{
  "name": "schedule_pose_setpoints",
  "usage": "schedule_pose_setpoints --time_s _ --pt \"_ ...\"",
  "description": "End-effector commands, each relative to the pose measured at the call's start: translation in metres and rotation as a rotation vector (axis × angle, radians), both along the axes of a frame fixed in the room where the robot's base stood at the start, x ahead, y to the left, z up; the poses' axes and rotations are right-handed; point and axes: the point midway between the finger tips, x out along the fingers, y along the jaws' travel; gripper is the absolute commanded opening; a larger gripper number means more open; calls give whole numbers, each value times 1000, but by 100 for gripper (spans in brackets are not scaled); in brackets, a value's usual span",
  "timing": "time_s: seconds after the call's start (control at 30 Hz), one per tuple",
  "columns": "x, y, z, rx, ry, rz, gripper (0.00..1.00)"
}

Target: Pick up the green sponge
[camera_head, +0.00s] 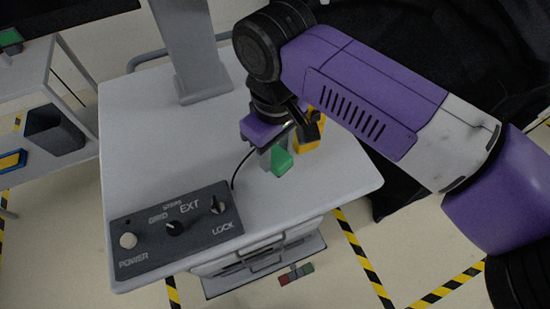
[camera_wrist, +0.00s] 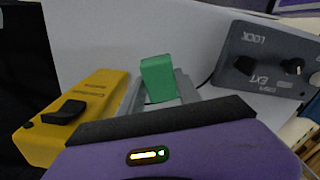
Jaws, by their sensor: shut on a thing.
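The green sponge (camera_head: 282,162) is a small green block at my gripper's tips, over the white cart top near its right side. My gripper (camera_head: 270,158) points down and is shut on the sponge. In the wrist view the sponge (camera_wrist: 158,78) stands between the two grey fingers of my gripper (camera_wrist: 160,92), its upper part showing and its lower part hidden. I cannot tell whether the sponge touches the cart top.
A yellow device (camera_head: 308,138) stands just right of my gripper, also left in the wrist view (camera_wrist: 75,110). A dark control box (camera_head: 175,230) with knobs lies at the cart's (camera_head: 140,130) front left. A grey post (camera_head: 190,50) rises at the back. The cart's left-middle is clear.

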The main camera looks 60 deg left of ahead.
Motion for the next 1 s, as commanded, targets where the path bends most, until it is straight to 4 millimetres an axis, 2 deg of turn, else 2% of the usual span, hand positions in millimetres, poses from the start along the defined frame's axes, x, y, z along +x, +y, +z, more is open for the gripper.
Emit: schedule_pose_setpoints --time_s 0.4,0.53,0.73,1.0 --pt "-1 1 102 3 0 2 0" --pt "-1 1 128 2 0 2 0" --pt "0 0 151 0 0 1 0" --pt "0 0 158 0 1 1 0"
